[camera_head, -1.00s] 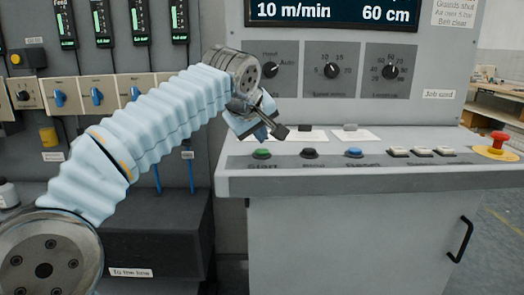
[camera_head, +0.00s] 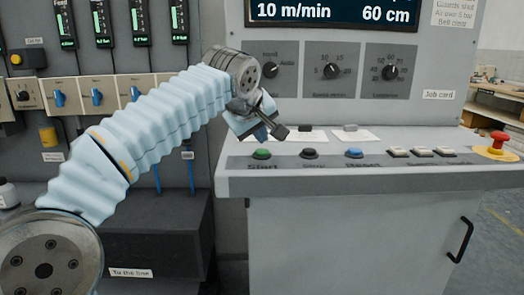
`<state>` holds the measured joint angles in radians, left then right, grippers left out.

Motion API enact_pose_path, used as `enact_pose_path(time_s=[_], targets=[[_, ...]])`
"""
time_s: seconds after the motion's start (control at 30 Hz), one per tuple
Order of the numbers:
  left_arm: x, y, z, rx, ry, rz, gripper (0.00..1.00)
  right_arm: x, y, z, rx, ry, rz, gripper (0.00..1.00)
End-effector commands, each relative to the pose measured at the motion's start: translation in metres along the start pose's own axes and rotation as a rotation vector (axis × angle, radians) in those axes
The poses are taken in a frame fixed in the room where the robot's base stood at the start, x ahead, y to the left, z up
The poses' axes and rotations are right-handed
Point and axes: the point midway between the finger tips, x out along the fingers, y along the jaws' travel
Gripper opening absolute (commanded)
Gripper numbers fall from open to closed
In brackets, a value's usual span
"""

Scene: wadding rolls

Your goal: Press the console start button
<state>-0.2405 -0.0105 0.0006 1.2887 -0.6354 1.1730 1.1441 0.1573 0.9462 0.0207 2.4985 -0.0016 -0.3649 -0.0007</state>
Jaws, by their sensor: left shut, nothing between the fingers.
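The green start button (camera_head: 262,154) sits at the left end of the button row on the grey console (camera_head: 330,222), with a "Start" label below it. My left gripper (camera_head: 280,132) is shut and empty. Its fingertips hang above and slightly right of the green button in the picture, apart from it. My left arm, in a light blue sleeve, comes in from the left. My right gripper is not in view.
A black button (camera_head: 309,153) and a blue button (camera_head: 354,153) stand right of the green one. Several white buttons (camera_head: 421,152) and a red mushroom button (camera_head: 498,139) on yellow follow. Knobs (camera_head: 331,71) and a display (camera_head: 335,12) are on the upright panel.

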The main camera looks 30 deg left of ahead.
Motion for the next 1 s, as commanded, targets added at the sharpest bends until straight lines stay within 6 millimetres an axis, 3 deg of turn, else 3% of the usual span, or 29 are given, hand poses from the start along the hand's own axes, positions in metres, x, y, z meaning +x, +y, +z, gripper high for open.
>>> enact_pose_path(time_s=[1.0], targets=[[0.0056, -0.0043, 0.0042, 0.0, 0.0, 0.0, 0.0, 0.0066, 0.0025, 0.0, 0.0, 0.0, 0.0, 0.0]])
